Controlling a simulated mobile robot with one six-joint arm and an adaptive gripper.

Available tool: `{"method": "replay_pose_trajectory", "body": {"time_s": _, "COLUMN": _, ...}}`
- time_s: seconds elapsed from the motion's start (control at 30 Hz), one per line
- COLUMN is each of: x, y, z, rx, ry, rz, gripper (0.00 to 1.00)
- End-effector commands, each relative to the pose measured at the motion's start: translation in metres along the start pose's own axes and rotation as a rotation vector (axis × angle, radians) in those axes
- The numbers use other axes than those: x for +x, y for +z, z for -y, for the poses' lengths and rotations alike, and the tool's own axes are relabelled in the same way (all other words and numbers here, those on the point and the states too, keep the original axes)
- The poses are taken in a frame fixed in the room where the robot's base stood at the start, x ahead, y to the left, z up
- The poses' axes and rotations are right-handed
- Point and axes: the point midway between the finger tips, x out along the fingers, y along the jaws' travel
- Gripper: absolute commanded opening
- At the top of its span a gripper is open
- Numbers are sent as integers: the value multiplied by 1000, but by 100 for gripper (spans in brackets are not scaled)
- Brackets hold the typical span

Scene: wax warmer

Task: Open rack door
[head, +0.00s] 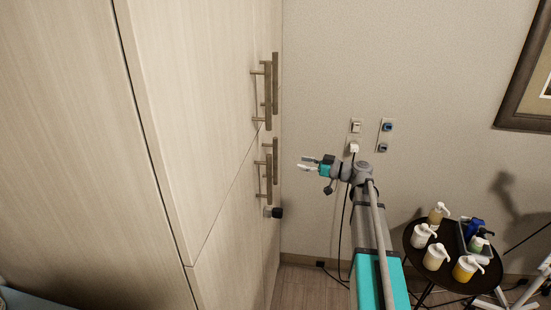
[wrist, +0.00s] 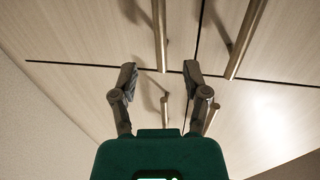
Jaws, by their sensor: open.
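The rack is a tall pale wood cabinet at the left of the head view, with upper doors (head: 195,100) and lower doors (head: 235,230); all look shut. Bar handles stand in an upper pair (head: 267,95) and a lower pair (head: 269,180). My gripper (head: 299,163) is open and empty, pointing left at the doors, right of the handles with a visible gap. In the wrist view its open fingers (wrist: 160,70) frame a handle end (wrist: 164,112) beyond them. Two longer handles (wrist: 160,30) (wrist: 246,40) show above. No contact shows.
A dark round table (head: 412,262) with several pump bottles (head: 436,257) stands at the lower right. Wall sockets (head: 355,127) and a hanging cord are behind my arm. A dark knob (head: 274,212) sits below the lower handles. A framed picture (head: 520,85) hangs right.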

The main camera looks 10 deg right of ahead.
Motion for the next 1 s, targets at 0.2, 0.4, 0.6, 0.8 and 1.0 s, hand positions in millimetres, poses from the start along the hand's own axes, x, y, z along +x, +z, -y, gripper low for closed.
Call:
{"method": "replay_pose_trajectory", "body": {"time_s": 0.2, "x": 33, "y": 0, "z": -1, "rx": 0, "ry": -1, "rz": 0, "gripper": 60}}
{"method": "replay_pose_trajectory", "body": {"time_s": 0.4, "x": 64, "y": 0, "z": -1, "rx": 0, "ry": -1, "rz": 0, "gripper": 60}}
{"method": "replay_pose_trajectory", "body": {"time_s": 0.6, "x": 89, "y": 0, "z": -1, "rx": 0, "ry": -1, "rz": 0, "gripper": 60}}
{"method": "replay_pose_trajectory", "body": {"time_s": 0.8, "x": 102, "y": 0, "z": -1, "rx": 0, "ry": 1, "rz": 0, "gripper": 60}}
{"method": "replay_pose_trajectory", "body": {"time_s": 1.0, "x": 105, "y": 0, "z": 0, "rx": 0, "ry": 1, "rz": 0, "gripper": 60}}
